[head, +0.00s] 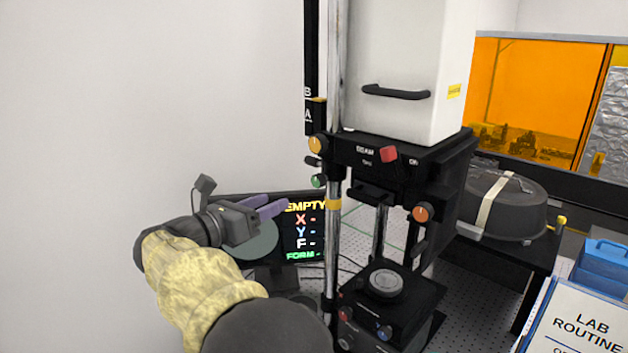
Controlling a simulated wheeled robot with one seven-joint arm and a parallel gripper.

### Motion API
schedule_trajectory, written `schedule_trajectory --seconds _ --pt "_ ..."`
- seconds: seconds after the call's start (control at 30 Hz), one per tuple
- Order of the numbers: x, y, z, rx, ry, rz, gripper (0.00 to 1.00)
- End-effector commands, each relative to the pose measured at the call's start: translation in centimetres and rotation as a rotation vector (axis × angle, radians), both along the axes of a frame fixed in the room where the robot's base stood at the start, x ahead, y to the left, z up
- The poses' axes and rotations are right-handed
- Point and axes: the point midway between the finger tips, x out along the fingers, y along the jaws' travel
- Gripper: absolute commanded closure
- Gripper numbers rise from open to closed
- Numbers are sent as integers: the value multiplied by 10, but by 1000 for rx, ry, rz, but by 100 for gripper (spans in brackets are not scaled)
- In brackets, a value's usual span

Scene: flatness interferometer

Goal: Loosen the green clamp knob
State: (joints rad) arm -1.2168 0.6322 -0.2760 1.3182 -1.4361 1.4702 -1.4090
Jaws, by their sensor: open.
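The green clamp knob (317,181) is small and sits on the left side of the instrument's black carriage, by the chrome column (334,240). A yellow-orange knob (318,144) is above it, with a small black lever between them. My gripper (275,205) is at the left, its two purple fingers open and pointing right toward the column. It is apart from the green knob, to the left of it and slightly lower in the picture. Nothing shows between the fingers.
A dark screen (305,230) reading EMPTY stands behind my gripper. An orange knob (423,213) and a red switch (389,154) are on the carriage front. A round stage (385,284) is below. A covered dark case (500,205) stands right. The left wall is bare.

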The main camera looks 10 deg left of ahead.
Motion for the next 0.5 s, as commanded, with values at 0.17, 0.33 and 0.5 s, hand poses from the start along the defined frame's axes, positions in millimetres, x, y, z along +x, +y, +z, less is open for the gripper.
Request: schedule_trajectory --seconds 0.17,0.33,0.5 --pt "29 -18 3 -2 1 -4 50" --pt "55 -33 3 -3 1 -3 50" --pt "81 -48 4 -2 1 -3 50"
